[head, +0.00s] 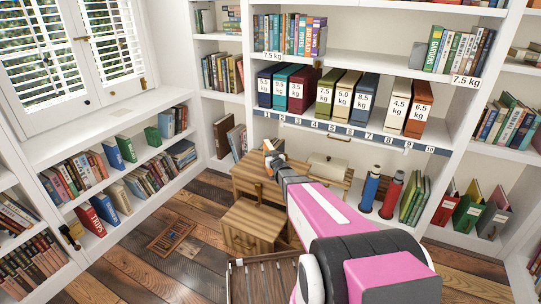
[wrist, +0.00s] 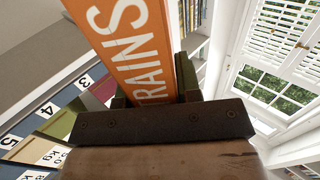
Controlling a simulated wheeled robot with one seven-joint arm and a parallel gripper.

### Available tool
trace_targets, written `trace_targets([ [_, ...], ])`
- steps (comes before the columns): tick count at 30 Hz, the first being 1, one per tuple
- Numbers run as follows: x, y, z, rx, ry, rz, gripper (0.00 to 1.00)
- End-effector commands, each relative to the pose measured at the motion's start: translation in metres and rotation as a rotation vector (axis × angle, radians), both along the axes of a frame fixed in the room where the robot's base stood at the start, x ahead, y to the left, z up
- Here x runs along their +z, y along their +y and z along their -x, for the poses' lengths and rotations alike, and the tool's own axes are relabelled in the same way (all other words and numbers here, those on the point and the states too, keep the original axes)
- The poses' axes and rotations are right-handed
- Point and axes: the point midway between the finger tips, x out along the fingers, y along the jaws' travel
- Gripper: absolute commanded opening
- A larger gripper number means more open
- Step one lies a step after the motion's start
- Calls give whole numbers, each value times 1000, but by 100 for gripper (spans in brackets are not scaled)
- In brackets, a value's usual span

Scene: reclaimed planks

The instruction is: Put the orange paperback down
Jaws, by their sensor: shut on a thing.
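The orange paperback (wrist: 128,45), with TRAINS in white letters on it, stands out from my gripper (wrist: 152,100) in the wrist view. The jaws are shut on its near end; the far end runs out of the top of that view. In the head view my gripper (head: 273,160) is above the wooden desk, in front of the shelves, and only a small orange patch of the paperback (head: 268,146) shows. The paperback is held in the air; its underside is hidden.
A shelf with a numbered strip (head: 345,133) holds several weight-labelled binders (head: 296,92), with a gap before the last ones. The window-side shelf top (head: 100,125) is mostly clear.

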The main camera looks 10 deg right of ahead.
Motion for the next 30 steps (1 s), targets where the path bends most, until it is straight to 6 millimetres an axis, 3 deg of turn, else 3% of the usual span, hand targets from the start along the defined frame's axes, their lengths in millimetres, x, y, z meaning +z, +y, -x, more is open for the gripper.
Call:
trace_targets([
  [4,-3,0,0,0,-1,-1,0],
  [5,-3,0,0,0,1,-1,38],
  [6,-3,0,0,0,1,-1,51],
  [7,-3,0,0,0,1,0,57],
  [19,1,0,1,0,0,0,57],
  [26,1,-4,28,-1,2,0,57],
  [30,2,-8,54,-1,1,-1,57],
])
